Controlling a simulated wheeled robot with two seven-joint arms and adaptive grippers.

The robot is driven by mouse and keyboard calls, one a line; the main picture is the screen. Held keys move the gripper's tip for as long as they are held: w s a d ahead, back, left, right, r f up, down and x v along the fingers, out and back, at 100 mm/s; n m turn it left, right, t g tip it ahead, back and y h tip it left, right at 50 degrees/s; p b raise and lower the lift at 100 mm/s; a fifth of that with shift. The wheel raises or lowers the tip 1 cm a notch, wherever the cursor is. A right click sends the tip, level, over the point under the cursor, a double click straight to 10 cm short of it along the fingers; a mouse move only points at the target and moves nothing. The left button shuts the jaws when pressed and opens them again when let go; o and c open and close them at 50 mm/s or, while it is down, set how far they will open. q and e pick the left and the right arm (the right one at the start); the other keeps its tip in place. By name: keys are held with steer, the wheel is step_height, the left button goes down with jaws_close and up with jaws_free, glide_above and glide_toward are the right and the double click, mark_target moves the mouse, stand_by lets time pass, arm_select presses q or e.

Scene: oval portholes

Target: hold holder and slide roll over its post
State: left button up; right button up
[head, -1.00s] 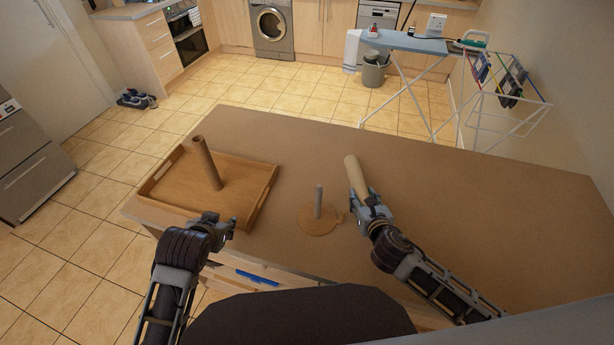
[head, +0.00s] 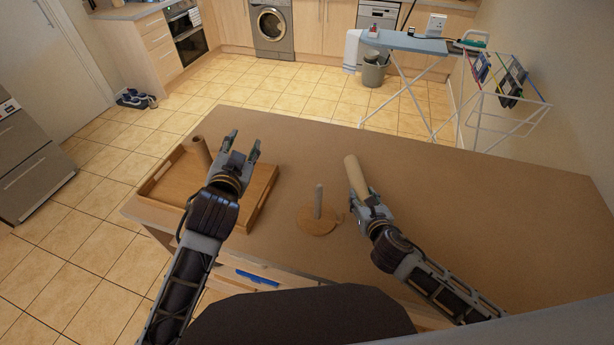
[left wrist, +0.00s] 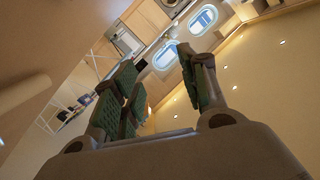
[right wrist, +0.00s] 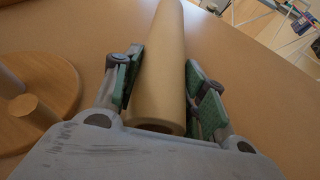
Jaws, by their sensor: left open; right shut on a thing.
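The holder is a round wooden base (head: 312,224) with an upright grey post (head: 318,201), standing on the table in front of me. Its base (right wrist: 62,78) also shows at the left of the right wrist view. The roll (head: 355,174) is a pale tan tube, held tilted to the right of the holder. My right gripper (head: 368,202) is shut on it near its lower end; the roll (right wrist: 158,65) lies between the green pads in the right wrist view. My left gripper (head: 243,146) is open and empty over the tray, left of and beyond the holder, apart from it.
A wooden tray (head: 262,200) is at the table's left, partly hidden by my left arm. A brown tube (head: 196,150) stands in it, its lower part hidden. The table (head: 480,210) is clear on the right. A drying rack (head: 497,122) stands past the far edge.

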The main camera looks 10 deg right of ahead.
arm_select(q)
steer(key=s+d+r+m+t+h, duration=0.1)
steer(key=d+r+m+t+h, duration=0.1)
steer(key=d+r+m+h, duration=0.45)
steer(key=s+d+r+m+t+h, duration=0.1)
steer(key=d+r+m+t+h, duration=0.2)
steer(key=d+r, duration=0.65)
steer(key=s+d+r+m+g+h, duration=0.3)
steer(key=s+d+m+g+h, duration=0.35)
steer(key=m+g, duration=0.35)
steer(key=s+d+r+m+g+h, duration=0.3)
steer(key=s+d+m+g+h, duration=0.35)
steer(key=m, duration=0.55)
steer(key=m+g+y, duration=0.3)
steer(key=m+y, duration=1)
steer(key=y, duration=0.7)
glide_above(318, 190)
steer(key=a, duration=0.2)
steer(key=f, duration=2.5)
steer(key=shift+s+a+f, duration=0.1)
steer(key=shift+s+f, duration=0.1)
steer(key=shift+f, duration=0.15)
steer(key=shift+w+a, duration=0.25)
steer(key=shift+a, duration=0.1)
